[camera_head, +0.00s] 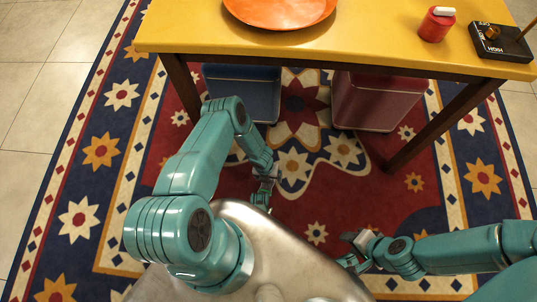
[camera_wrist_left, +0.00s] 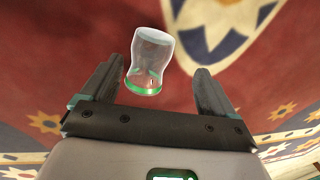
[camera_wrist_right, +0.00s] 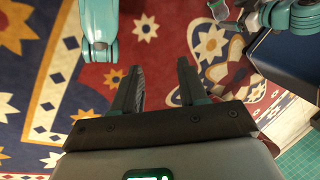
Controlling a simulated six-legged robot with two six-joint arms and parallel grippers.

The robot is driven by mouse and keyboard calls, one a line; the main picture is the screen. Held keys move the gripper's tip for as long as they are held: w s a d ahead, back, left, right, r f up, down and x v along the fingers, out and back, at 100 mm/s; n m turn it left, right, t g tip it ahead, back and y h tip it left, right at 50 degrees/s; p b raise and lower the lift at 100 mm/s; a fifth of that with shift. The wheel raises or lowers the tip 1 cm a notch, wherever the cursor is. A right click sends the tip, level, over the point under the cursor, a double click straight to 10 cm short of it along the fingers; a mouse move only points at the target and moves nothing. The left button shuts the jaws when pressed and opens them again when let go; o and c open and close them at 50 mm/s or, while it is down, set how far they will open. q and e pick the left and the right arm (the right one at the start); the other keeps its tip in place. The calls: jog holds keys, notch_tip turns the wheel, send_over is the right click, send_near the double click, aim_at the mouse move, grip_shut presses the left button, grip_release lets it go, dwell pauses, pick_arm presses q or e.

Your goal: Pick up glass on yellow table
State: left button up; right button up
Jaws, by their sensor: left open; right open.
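A clear glass (camera_wrist_left: 149,62) with a green base shows in the left wrist view, between and a little beyond my left fingertips. Both fingers stand apart from its sides, and patterned carpet is behind it. My left gripper (camera_head: 263,188) is open, below and in front of the yellow table's near edge in the head view. My right gripper (camera_head: 354,252) is open and empty, low at the right; in the right wrist view its jaws (camera_wrist_right: 160,67) face the carpet. The yellow table (camera_head: 340,42) crosses the top of the head view. No glass shows on its visible part.
On the table are an orange plate (camera_head: 280,10), a red jar (camera_head: 436,26) and a black box with a knob (camera_head: 503,45). A blue bin (camera_head: 243,90) and a dark red bin (camera_head: 378,101) stand under it. Table legs flank them. Patterned carpet (camera_head: 80,215) covers the floor.

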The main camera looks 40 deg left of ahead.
pick_arm(q)
notch_tip(320, 180, down, 5)
jog(key=b, duration=0.4)
jog(key=shift+f+b, duration=0.1)
jog(key=shift+b, duration=0.25)
jog(key=c, duration=1.1)
jog(key=shift+c, duration=0.2)
jog(key=shift+r, duration=0.25)
